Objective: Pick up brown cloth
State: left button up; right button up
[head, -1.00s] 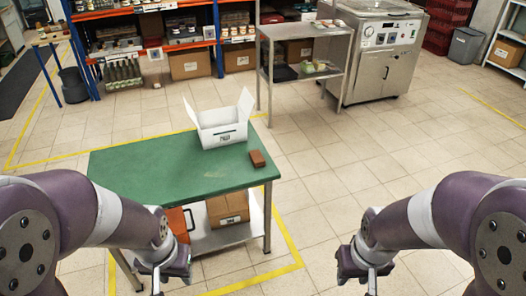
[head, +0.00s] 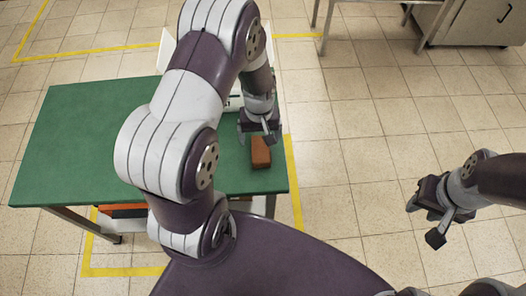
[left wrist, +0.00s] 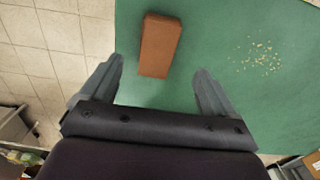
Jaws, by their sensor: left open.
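The brown cloth (head: 261,152) looks like a folded, brick-shaped bundle lying on the green table top (head: 80,140) near its right edge. My left gripper (head: 257,140) is above the table, just behind the cloth in the head view. In the left wrist view the cloth (left wrist: 160,45) lies ahead of the open fingers (left wrist: 160,75), between their lines, a little left of centre. Nothing is between the fingers. My right gripper (head: 425,222) hangs over the floor to the right of the table; its jaw gap is not clear.
A white box (head: 236,103) stands on the table, mostly hidden behind my left arm. Pale crumbs (left wrist: 258,56) lie on the green top in the left wrist view. A metal-legged stand (head: 325,25) is at the back. The tiled floor right of the table is clear.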

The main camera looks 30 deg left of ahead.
aim_at(261, 152)
pick_arm(q)
jog(key=f, duration=0.9)
jog(key=shift+d, duration=0.25)
jog(key=c, duration=1)
